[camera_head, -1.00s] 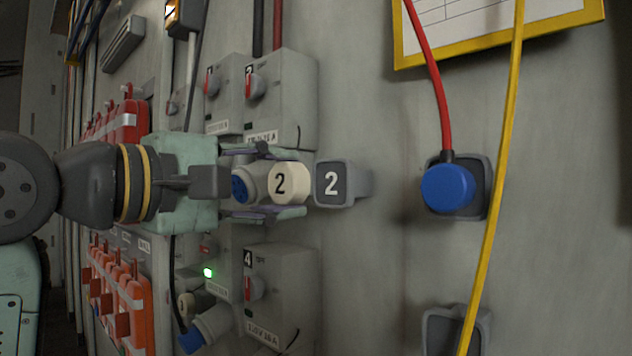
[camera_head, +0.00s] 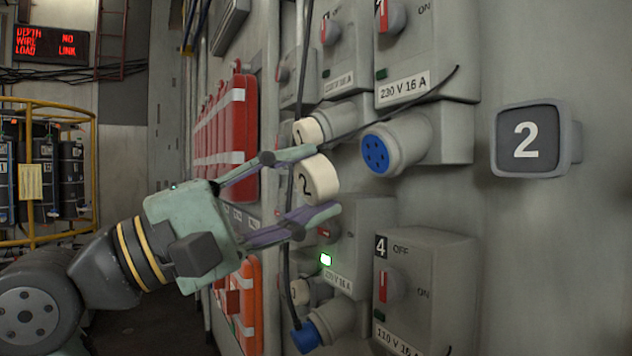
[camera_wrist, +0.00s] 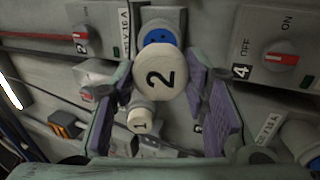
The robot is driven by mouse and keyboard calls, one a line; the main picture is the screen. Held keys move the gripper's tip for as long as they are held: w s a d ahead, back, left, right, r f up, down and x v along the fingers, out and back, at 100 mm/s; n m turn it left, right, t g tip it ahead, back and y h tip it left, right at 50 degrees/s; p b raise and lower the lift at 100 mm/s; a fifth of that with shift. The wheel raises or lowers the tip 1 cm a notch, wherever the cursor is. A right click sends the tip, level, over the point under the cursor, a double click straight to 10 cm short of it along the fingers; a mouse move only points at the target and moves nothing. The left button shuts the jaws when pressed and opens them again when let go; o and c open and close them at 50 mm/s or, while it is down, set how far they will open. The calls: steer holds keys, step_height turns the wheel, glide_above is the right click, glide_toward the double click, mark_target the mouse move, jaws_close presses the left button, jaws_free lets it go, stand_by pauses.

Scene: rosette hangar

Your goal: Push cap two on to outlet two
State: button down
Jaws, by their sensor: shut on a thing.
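Cap two, a cream round cap marked 2 (camera_head: 318,178), is between the fingertips of my gripper (camera_head: 322,182), which is shut on it. It also shows in the wrist view (camera_wrist: 165,72), its number facing the camera. The blue-faced round outlet (camera_head: 378,152) projects from a grey housing under a switch box, to the right of the cap and a little higher. Its blue face is bare in the head view. In the wrist view part of the blue outlet (camera_wrist: 158,36) shows behind the cap's upper edge; the cap hides the rest.
A grey square plate marked 2 (camera_head: 527,141) stands out from the wall at right. Another cream cap marked 1 (camera_head: 306,132) sits behind my upper finger. Switch box 4 (camera_head: 425,270) is below the outlet. A dark cable passes close to the cap.

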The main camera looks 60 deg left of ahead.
mark_target(375, 154)
steer(key=p+x, duration=0.1)
steer(key=x, duration=0.4)
steer(key=shift+w+d+r+p, duration=0.1)
steer(key=shift+w+r+p, duration=0.05)
steer(key=shift+w+p, duration=0.2)
steer(key=shift+b, duration=0.45)
stand_by(0.9)
steer(key=shift+w+r, duration=0.15)
steer(key=shift+w, duration=0.35)
steer(key=c, duration=0.8)
jaws_free()
steer(key=shift+c, duration=0.2)
steer(key=v, duration=1.2)
